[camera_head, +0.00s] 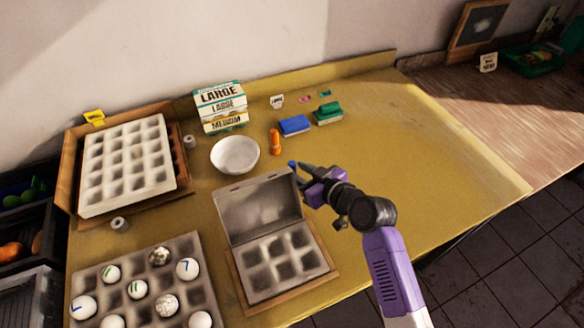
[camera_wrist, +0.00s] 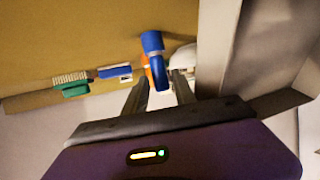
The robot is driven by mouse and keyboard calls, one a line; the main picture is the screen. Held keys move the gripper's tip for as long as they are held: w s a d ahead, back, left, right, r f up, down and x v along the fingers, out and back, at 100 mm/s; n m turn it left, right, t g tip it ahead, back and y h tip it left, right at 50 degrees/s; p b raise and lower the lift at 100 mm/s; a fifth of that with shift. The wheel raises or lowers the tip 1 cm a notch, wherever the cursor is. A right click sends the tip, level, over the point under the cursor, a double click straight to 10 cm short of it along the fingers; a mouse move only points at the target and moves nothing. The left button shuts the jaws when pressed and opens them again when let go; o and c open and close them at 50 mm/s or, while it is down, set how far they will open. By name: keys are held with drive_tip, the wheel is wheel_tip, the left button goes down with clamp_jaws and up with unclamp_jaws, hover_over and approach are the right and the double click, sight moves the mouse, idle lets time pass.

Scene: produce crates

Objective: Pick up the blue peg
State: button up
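The blue peg (camera_wrist: 152,42) shows in the wrist view at the tips of my gripper (camera_wrist: 160,82). In the head view only a small blue end of the peg (camera_head: 292,163) shows, at the tip of my gripper (camera_head: 299,167), close to the top corner of the open egg carton's lid (camera_head: 255,205). The rest of the peg is hidden there, and I cannot tell whether it touches the table.
An orange marker (camera_head: 275,142) and a white bowl (camera_head: 234,155) stand behind the carton. Blue (camera_head: 294,125) and green (camera_head: 328,114) blocks lie farther back. Egg boxes (camera_head: 220,107) stand near the wall. Egg trays (camera_head: 128,160) are at left. The table's right side is clear.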

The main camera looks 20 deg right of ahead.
drive_tip(key=shift+w+a+f, duration=0.15)
drive_tip(key=shift+w+f, duration=0.05)
drive_tip(key=shift+w, duration=0.2)
clamp_jaws()
drive_tip(key=shift+r, duration=0.15)
